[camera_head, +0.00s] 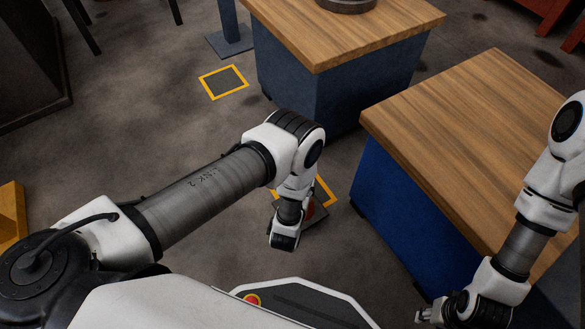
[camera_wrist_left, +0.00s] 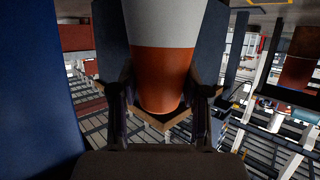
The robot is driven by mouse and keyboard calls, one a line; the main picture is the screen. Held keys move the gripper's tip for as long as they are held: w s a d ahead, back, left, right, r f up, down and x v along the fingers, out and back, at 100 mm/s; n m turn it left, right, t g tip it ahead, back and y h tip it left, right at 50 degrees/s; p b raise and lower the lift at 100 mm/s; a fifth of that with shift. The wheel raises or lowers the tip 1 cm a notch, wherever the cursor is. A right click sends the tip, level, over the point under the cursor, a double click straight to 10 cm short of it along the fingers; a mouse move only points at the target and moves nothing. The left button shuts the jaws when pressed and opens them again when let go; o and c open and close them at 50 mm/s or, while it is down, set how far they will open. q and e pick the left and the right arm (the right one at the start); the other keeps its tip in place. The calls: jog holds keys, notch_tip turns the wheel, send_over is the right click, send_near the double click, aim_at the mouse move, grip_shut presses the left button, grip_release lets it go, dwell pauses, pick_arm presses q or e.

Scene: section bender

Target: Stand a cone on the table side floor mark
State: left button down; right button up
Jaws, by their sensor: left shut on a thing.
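An orange cone with a pale band shows in the left wrist view (camera_wrist_left: 160,72), between the fingers of my left gripper (camera_wrist_left: 160,100), which is shut on it. In the head view only a small orange part of the cone (camera_head: 312,209) shows past my left wrist, which hides the rest along with the fingertips. A yellow-edged floor mark (camera_head: 326,192) shows partly beside the wrist, near the blue-sided table. I cannot tell whether the cone touches the floor. My right gripper (camera_head: 423,315) is at the bottom right, with its finger opening unclear.
A wood-topped table with blue sides (camera_head: 480,110) stands at the right, under my right arm. Another wood-topped table (camera_head: 340,35) stands behind. A second yellow-edged floor mark (camera_head: 224,82) lies empty at the back left. A yellow object (camera_head: 10,215) is at the left edge.

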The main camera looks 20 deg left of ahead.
pick_arm(q)
jog(key=w+a+f+b, duration=0.4)
jog(key=w+a+b, duration=0.1)
jog(key=w+a, duration=0.2)
jog(key=shift+b+x, duration=0.4)
jog(key=shift+x, duration=0.5)
jog(key=shift+d, duration=0.15)
jog(key=shift+f, duration=0.1)
jog(key=c, duration=0.5)
grip_release()
jog(key=shift+c, duration=0.2)
